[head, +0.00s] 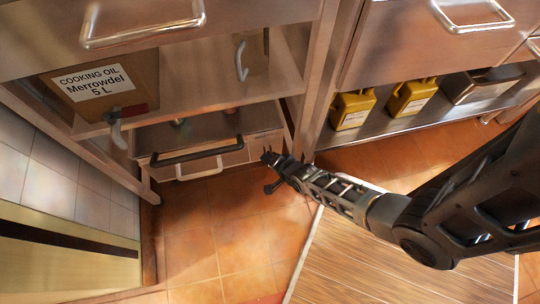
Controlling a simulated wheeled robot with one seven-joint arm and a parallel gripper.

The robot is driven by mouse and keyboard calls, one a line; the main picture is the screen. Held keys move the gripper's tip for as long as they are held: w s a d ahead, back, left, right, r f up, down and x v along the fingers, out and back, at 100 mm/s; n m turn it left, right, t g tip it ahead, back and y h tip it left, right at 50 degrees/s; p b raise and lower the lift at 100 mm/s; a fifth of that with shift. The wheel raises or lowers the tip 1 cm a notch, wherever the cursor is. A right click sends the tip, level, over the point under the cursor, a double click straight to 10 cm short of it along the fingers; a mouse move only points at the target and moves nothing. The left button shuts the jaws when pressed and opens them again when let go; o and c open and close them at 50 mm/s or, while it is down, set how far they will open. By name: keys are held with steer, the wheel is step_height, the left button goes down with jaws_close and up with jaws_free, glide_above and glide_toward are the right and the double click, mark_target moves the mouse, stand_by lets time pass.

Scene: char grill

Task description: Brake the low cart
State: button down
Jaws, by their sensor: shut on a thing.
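The low cart (212,127) is a steel unit near the floor, under the shelf at centre left. It has a black bar handle (195,151) and a pale handle below it on its front. My gripper (269,172) is low over the tiles, just right of the cart's front corner and apart from the black bar. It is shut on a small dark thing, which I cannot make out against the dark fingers. A lever with a red part and a grey end (124,115) hangs at the shelf edge, left of the cart.
A cooking oil box (96,84) sits on the shelf above. Yellow jugs (352,109) and a steel pan (481,84) stand on the right shelf. A steel post (330,75) rises behind my gripper. A wood-look panel (375,262) lies on the floor; tiles left of it are clear.

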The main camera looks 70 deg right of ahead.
steer(key=c, duration=0.9)
jaws_free()
steer(key=shift+r, duration=0.1)
steer(key=shift+p+v, duration=1.75)
steer(key=shift+v, duration=2.1)
